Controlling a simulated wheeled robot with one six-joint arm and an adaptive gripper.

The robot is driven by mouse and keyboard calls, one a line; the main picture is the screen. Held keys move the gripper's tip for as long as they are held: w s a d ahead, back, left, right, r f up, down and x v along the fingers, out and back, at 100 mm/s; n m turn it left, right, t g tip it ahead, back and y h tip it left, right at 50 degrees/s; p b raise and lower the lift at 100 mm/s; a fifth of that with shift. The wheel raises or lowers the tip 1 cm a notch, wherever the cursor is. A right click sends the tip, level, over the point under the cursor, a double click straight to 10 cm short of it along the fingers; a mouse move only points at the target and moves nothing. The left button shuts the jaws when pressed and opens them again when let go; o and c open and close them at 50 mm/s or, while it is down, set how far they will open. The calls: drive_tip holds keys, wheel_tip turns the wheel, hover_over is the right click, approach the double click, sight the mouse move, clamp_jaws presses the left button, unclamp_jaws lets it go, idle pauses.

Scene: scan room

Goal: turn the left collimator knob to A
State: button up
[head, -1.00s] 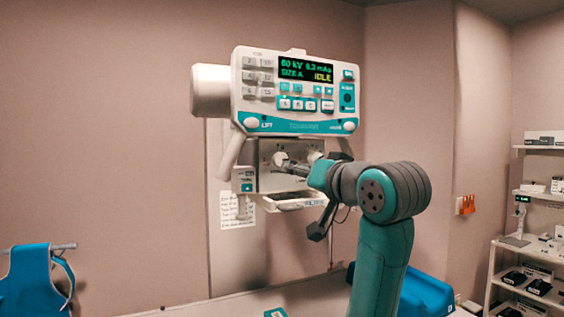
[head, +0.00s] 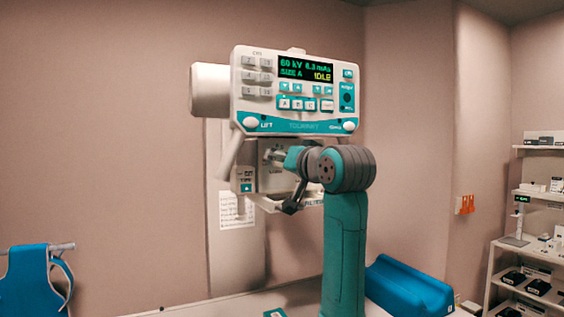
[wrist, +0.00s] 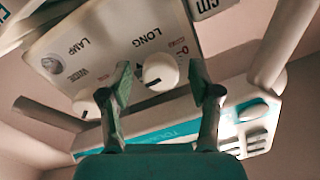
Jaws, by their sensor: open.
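The collimator box (head: 270,181) hangs under the console, with a LONG label on its face. In the wrist view the picture is upside down, and the white left knob (wrist: 160,71) by the LONG label shows between the two fingers of my gripper (wrist: 160,75). The fingers are open, one on each side of the knob, with gaps visible. A dark mark shows on the knob's lower left; I cannot read which letter it points to. The other knob (wrist: 85,104) is outside the left finger. In the head view my gripper (head: 277,156) is at the box's front and hides the right knob.
The console (head: 295,92) above the box shows 60 kV, SIZE A and IDLE. A white handle bar (wrist: 287,42) passes close beside the box. A blue cushion (head: 408,290) lies on the table, and shelves (head: 530,240) stand at the right.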

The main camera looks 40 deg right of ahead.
drive_tip(key=shift+w, duration=0.25)
drive_tip(key=c, duration=1.1)
drive_tip(key=shift+c, duration=0.2)
